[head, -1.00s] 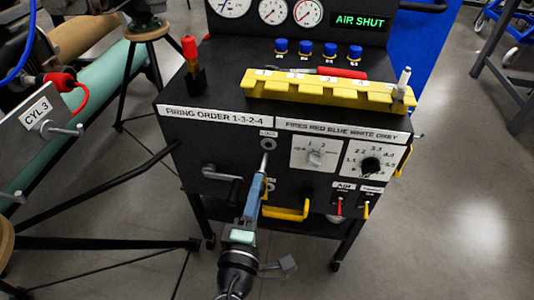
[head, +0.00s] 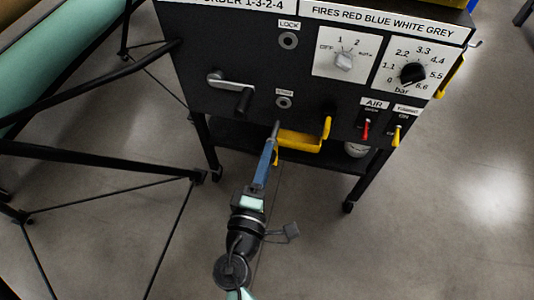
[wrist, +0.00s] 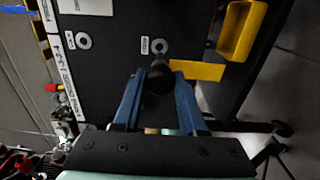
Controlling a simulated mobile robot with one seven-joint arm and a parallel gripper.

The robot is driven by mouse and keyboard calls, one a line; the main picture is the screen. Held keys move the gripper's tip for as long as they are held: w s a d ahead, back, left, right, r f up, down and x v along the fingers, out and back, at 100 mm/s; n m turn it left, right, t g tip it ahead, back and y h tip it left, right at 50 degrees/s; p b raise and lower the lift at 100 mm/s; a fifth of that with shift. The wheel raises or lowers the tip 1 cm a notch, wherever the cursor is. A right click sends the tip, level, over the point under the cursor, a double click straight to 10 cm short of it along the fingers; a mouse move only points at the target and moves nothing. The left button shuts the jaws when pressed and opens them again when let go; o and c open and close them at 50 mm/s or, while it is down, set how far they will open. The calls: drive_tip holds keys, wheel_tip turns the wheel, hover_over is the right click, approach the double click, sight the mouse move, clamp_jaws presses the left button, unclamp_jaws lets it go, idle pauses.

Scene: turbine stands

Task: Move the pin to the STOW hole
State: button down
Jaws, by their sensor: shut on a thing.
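My gripper (head: 269,145) is shut on the pin (head: 276,129), whose grey tip points up toward the black panel. In the wrist view, the pin's dark round end (wrist: 159,79) sits between the blue fingers. The STOW hole (head: 284,102), a small light ring, is just above the pin tip in the head view, with a visible gap. It also shows in the wrist view (wrist: 159,45), clear of the pin's end. The LOCK hole (head: 288,40) is higher on the panel and looks empty. How far the tip stands from the panel is hard to tell.
A yellow bracket (head: 300,141) is close to the right of the pin. A grey crank handle (head: 232,90) juts out at left. Dials, a red switch (head: 366,129) and a yellow switch (head: 396,136) are at right. Open floor lies in front.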

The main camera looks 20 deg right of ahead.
sight(277, 124)
drive_tip(key=shift+x, duration=1.6)
drive_tip(key=shift+w+d+r, duration=0.1)
drive_tip(key=shift+w+d, duration=0.3)
drive_tip(key=shift+w, duration=0.2)
drive_tip(key=shift+w+d+b, duration=0.35)
drive_tip(key=shift+w+b, duration=0.15)
drive_tip(key=shift+b, duration=0.05)
drive_tip(key=shift+w+d, duration=0.2)
drive_tip(key=shift+w, duration=0.1)
drive_tip(key=shift+w+d+b, duration=0.3)
drive_tip(key=shift+w+d, duration=0.1)
drive_tip(key=shift+w, duration=0.15)
drive_tip(key=shift+w+d, duration=0.15)
drive_tip(key=shift+w, duration=0.1)
drive_tip(key=shift+w+d, duration=0.25)
drive_tip(key=shift+w, duration=0.1)
drive_tip(key=shift+b, duration=0.3)
